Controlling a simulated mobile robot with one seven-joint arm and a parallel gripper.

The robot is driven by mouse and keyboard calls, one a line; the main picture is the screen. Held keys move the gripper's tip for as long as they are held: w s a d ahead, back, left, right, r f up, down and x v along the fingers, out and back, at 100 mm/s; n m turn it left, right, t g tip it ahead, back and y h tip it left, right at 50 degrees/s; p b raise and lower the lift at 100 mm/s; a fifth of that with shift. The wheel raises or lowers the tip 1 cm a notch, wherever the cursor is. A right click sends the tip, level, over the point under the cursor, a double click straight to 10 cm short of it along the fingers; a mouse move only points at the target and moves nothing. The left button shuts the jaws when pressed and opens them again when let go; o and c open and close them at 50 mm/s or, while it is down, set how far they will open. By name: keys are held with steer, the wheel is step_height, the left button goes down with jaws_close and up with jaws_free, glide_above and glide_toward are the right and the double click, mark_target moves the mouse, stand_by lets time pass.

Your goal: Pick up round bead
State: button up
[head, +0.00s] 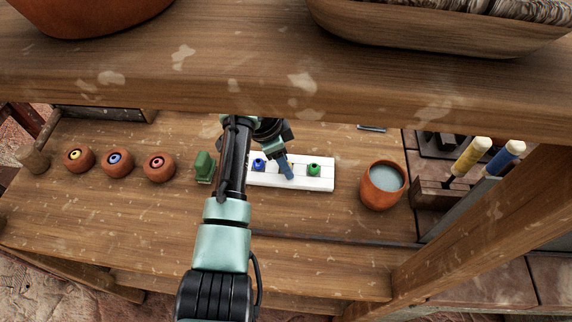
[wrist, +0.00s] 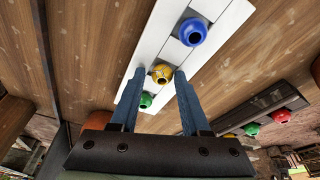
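A white tray (head: 322,184) on the wooden table holds small beads with dark holes. A blue bead (head: 259,165) sits at its left and a green bead (head: 314,170) at its right. The wrist view shows the white tray (wrist: 156,46) with a blue bead (wrist: 193,32), a yellow bead (wrist: 161,74) and a green bead (wrist: 146,100) in a row. The yellow bead is hidden in the head view by my gripper (head: 289,176). My gripper (wrist: 160,74) is open, its blue fingers apart, with the yellow bead showing between the tips. No contact is visible.
Clay pots (head: 118,163) stand in a row at the left, with a green block (head: 205,167) beside my arm. A clay cup (head: 383,185) of liquid is right of the tray. A thick shelf (head: 285,85) spans above the table. Brush-like tools (head: 472,157) stand far right.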

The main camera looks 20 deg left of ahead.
steer(key=shift+f, duration=0.25)
jaws_close()
steer(key=shift+s, duration=0.1)
